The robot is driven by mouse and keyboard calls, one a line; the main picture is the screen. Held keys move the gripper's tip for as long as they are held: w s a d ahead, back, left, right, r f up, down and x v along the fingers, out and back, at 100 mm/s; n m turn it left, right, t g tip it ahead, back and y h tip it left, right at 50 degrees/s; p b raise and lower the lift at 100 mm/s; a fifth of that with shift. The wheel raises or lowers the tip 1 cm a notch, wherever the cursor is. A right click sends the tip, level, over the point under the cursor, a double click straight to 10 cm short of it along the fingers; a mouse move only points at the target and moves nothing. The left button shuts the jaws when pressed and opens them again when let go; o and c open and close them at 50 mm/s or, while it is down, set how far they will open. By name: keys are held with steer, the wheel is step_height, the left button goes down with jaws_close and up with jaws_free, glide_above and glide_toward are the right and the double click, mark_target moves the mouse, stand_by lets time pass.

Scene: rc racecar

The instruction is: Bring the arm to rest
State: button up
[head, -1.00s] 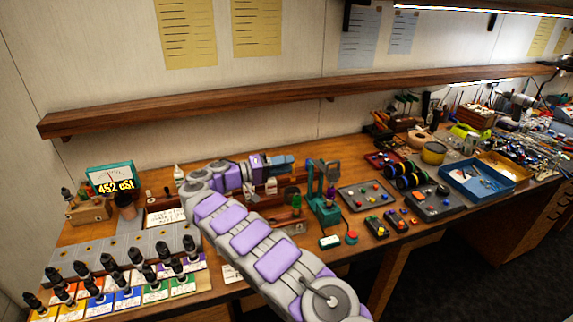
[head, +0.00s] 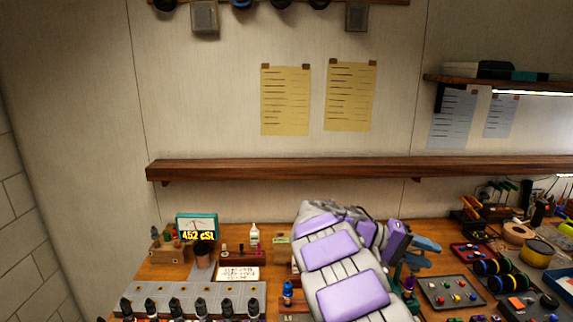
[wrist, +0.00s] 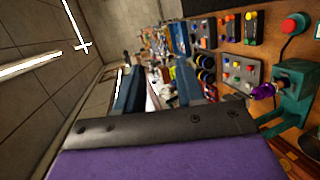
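My arm, with grey links and purple pads, rises from the bottom of the head view and bends at the top towards the right. My gripper (head: 425,252) is at its end, above the workbench (head: 140,290), with two blue fingers pointing right. In the wrist view my gripper (wrist: 160,88) shows its fingers apart, with room visible between them, and I see nothing held. The teal press (wrist: 294,88) stands on the right of the wrist view; in the head view my arm and gripper partly hide it.
A tray of coloured buttons (head: 452,292) and black wheels (head: 492,267) lie to the right. A wooden shelf (head: 280,170) runs along the wall above.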

steer(key=s+a+f+y, duration=0.1)
steer(key=s+y, duration=0.2)
steer(key=s, duration=0.7)
steer(key=s+a+f+y, duration=0.15)
steer(key=s+y, duration=0.25)
steer(key=s, duration=0.6)
steer(key=s+a+f+n+y, duration=0.1)
steer(key=s+a+f+y, duration=0.2)
steer(key=s+a, duration=0.5)
steer(key=s+a+f+n+y, duration=0.1)
steer(key=s+a+f+y, duration=0.3)
steer(key=s+a, duration=0.3)
steer(key=s+f, duration=0.1)
steer(key=s, duration=0.3)
steer(key=shift+s+a+f+t+y, duration=0.25)
steer(key=shift+s+a+t+y, duration=0.05)
steer(key=shift+a+t, duration=0.1)
steer(key=shift+d, duration=0.1)
